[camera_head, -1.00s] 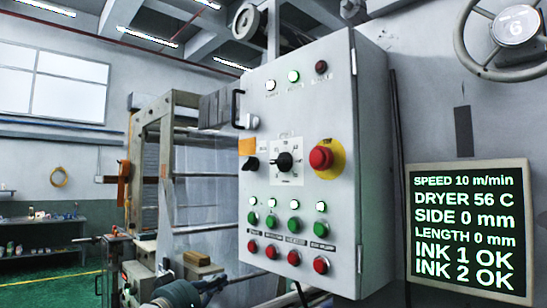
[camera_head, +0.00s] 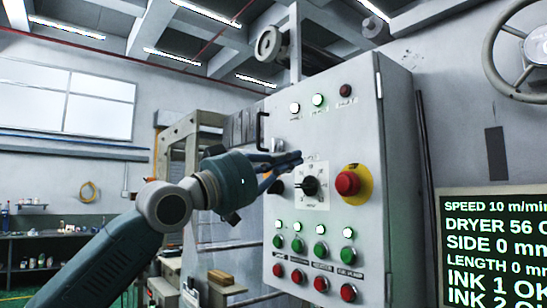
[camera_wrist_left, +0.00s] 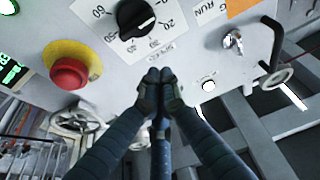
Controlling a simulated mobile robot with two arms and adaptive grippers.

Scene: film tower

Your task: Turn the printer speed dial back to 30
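The black speed dial (camera_head: 311,187) sits on a white scale plate on the front of the grey control panel. It also shows at the top of the left wrist view (camera_wrist_left: 133,15), cut by the frame edge. Numbers ring it there, and a pale line marks the knob; I cannot tell exactly which number it points at. My left gripper (camera_head: 296,158) is in front of the panel, just above and left of the dial. In the left wrist view its fingertips (camera_wrist_left: 160,90) are together with nothing between them, apart from the dial. My right gripper is not in view.
A red stop button (camera_head: 347,183) on a yellow base is right of the dial. Green buttons (camera_head: 298,245) and red buttons (camera_head: 298,276) are below. The screen (camera_head: 490,245) at right reads SPEED 10. A black handle (camera_head: 262,131) juts from the panel's left edge.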

